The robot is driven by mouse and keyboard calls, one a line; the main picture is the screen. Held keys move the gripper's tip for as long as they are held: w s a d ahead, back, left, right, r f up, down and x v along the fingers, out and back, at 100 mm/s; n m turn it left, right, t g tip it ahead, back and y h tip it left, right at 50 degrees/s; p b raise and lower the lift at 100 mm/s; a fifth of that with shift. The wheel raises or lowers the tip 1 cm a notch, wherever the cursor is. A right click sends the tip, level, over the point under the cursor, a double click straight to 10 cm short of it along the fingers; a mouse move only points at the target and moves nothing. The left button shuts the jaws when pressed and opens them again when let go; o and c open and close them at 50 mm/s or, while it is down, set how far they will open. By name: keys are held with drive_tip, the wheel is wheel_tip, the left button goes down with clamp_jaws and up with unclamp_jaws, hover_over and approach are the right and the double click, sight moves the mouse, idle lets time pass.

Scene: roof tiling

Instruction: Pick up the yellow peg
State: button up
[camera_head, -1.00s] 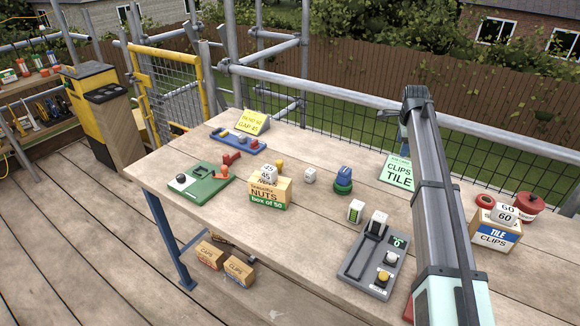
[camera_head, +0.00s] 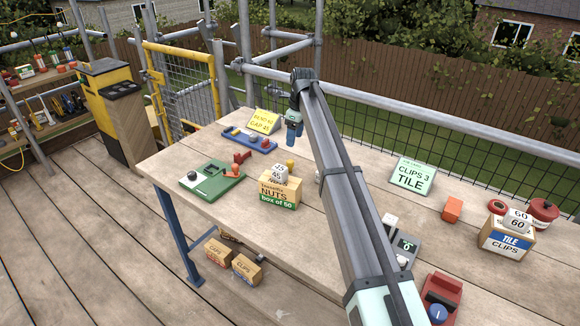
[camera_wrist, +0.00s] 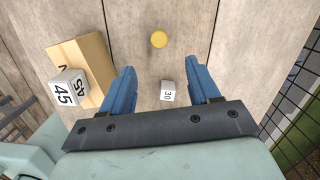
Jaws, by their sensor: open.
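The yellow peg (camera_head: 290,165) stands on the workbench just behind the box of nuts. In the wrist view its round yellow top (camera_wrist: 159,40) shows ahead of the fingertips, about midway between their lines. My gripper (camera_head: 293,133) is above the bench, near and above the peg. In the wrist view its two blue fingers (camera_wrist: 160,66) are spread apart with nothing held. A small white cube marked 30 (camera_wrist: 167,91) lies below on the bench, seen between the fingers.
A green tray (camera_head: 212,181) and a blue tray (camera_head: 249,139) lie to the left. A tile clips box (camera_head: 505,238) stands at the right. Bare bench surrounds the peg's far side.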

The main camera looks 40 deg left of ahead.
sight(290, 161)
drive_tip(key=f, duration=0.5)
drive_tip(key=a+f, duration=0.1)
drive_tip(key=f, duration=0.2)
drive_tip(key=shift+s, duration=0.1)
drive_tip(key=shift+s+a+f, duration=0.1)
drive_tip(key=shift+a+f, duration=0.1)
drive_tip(key=shift+f, duration=1.1)
drive_tip(key=shift+s+a+f, duration=0.1)
drive_tip(key=shift+a+f, duration=0.1)
drive_tip(key=shift+f, duration=1.05)
drive_tip(key=shift+c, duration=0.4)
drive_tip(key=c, duration=1)
drive_tip(key=shift+r, duration=0.15)
